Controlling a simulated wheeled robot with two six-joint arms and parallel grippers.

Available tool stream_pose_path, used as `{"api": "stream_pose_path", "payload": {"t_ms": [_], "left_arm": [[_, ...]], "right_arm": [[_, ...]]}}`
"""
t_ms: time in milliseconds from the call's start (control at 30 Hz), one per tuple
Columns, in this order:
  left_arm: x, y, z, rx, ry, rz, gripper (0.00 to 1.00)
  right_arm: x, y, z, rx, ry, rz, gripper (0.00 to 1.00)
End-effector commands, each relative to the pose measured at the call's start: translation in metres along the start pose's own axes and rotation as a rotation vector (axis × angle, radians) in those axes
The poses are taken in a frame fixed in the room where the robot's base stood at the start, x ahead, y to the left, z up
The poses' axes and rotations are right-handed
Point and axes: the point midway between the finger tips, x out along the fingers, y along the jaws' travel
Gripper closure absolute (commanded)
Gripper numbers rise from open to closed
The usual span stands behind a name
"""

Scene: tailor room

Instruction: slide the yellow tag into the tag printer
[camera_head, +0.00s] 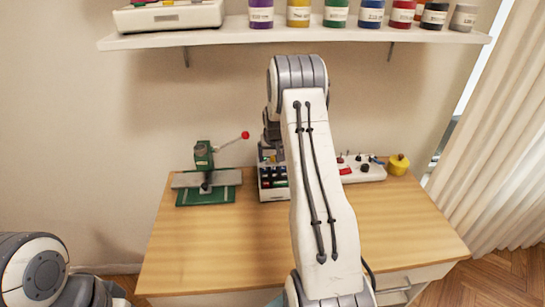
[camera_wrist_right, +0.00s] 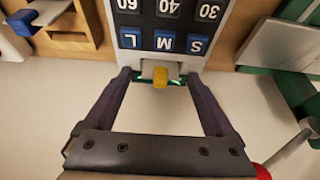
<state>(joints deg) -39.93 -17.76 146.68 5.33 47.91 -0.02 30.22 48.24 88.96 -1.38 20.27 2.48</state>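The tag printer (camera_head: 272,183) stands at the back of the table, partly hidden behind my right arm. In the right wrist view the printer (camera_wrist_right: 150,42) appears upside down, with blue S, M, L keys and dark number keys. The small yellow tag (camera_wrist_right: 160,77) is at the printer's near edge, by a pale slot-like part; how deep it sits I cannot tell. My right gripper (camera_wrist_right: 159,82) is open, its two dark fingers spread on either side of the tag with gaps visible. In the head view this gripper is hidden behind the arm. My left gripper is out of view.
A green press (camera_head: 205,165) with a red-knobbed lever stands left of the printer. A white device (camera_head: 362,170) and a yellow pot (camera_head: 398,164) stand to the right. A shelf (camera_head: 300,34) with several thread spools hangs above. The wooden tabletop's front (camera_head: 215,250) is clear.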

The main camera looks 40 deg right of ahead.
Motion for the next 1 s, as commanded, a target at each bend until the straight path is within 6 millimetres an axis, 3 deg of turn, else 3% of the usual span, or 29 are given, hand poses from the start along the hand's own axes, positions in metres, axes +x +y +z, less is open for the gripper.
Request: {"api": "stream_pose_path", "payload": {"t_ms": [367, 800, 1000], "left_arm": [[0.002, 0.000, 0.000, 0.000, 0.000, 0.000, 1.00], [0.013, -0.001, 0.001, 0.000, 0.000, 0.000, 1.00], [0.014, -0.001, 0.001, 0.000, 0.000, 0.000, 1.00]], "right_arm": [[-0.010, 0.000, -0.001, 0.000, 0.003, 0.000, 0.12], [-0.089, 0.000, -0.001, 0.000, 0.003, 0.000, 0.12], [-0.104, 0.000, 0.000, 0.000, 0.000, 0.000, 0.12]]}}
